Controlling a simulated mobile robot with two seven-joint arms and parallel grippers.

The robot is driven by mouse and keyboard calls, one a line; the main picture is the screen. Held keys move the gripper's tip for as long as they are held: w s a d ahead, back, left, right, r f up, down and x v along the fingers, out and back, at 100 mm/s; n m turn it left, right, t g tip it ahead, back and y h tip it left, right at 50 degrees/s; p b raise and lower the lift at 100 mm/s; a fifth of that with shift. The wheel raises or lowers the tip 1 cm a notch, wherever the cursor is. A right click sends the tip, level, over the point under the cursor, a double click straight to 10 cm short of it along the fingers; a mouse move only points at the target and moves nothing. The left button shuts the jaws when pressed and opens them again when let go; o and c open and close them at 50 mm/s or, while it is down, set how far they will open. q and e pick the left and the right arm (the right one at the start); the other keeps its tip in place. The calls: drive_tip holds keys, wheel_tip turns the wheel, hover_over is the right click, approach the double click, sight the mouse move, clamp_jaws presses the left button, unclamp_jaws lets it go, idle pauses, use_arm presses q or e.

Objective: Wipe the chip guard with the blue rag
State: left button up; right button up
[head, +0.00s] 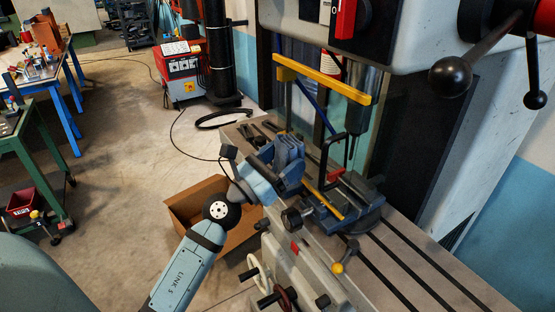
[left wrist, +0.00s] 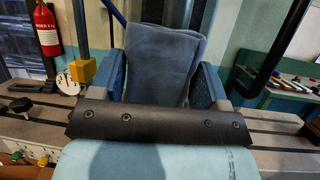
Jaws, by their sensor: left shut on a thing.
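The chip guard stands over the machine table; its yellow top bar (head: 330,80) and a lower yellow strip (head: 323,200) show, with what looks like a clear pane between them. My left gripper (head: 277,168) is shut on the folded grey-blue rag (head: 291,147), just left of the guard. In the left wrist view the rag (left wrist: 165,58) stands up between the two blue fingers of the gripper (left wrist: 163,88). I cannot tell whether the rag touches the pane. My right gripper is in neither view.
A blue vise (head: 352,205) sits on the slotted machine table (head: 430,265), right of my gripper. The milling head (head: 415,30) with its ball-ended levers hangs above. A cardboard box (head: 190,205) is on the floor at left. A fire extinguisher (left wrist: 47,32) shows in the left wrist view.

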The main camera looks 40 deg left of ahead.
sight(316, 154)
use_arm(q)
drive_tip(key=shift+w+d+p, duration=0.15)
drive_tip(key=shift+w+d, duration=0.05)
drive_tip(key=shift+w, duration=0.3)
drive_tip(key=shift+w+d+p, duration=0.15)
drive_tip(key=shift+w+d, duration=0.05)
drive_tip(key=shift+w, duration=0.25)
idle(0.6)
drive_tip(key=shift+s+d+p, duration=0.3)
drive_tip(key=shift+s+d, duration=0.15)
drive_tip(key=shift+d, duration=0.4)
drive_tip(key=shift+s+d+p, duration=0.25)
drive_tip(key=shift+s+d, duration=0.15)
drive_tip(key=shift+d, duration=0.45)
drive_tip(key=shift+w+d+r, duration=0.1)
drive_tip(key=shift+d, duration=0.05)
drive_tip(key=shift+w+a, duration=0.25)
drive_tip(key=shift+a, duration=0.35)
drive_tip(key=shift+w+a, duration=0.3)
drive_tip(key=shift+a, duration=0.35)
drive_tip(key=shift+w+a, duration=0.25)
drive_tip(key=shift+a, duration=0.35)
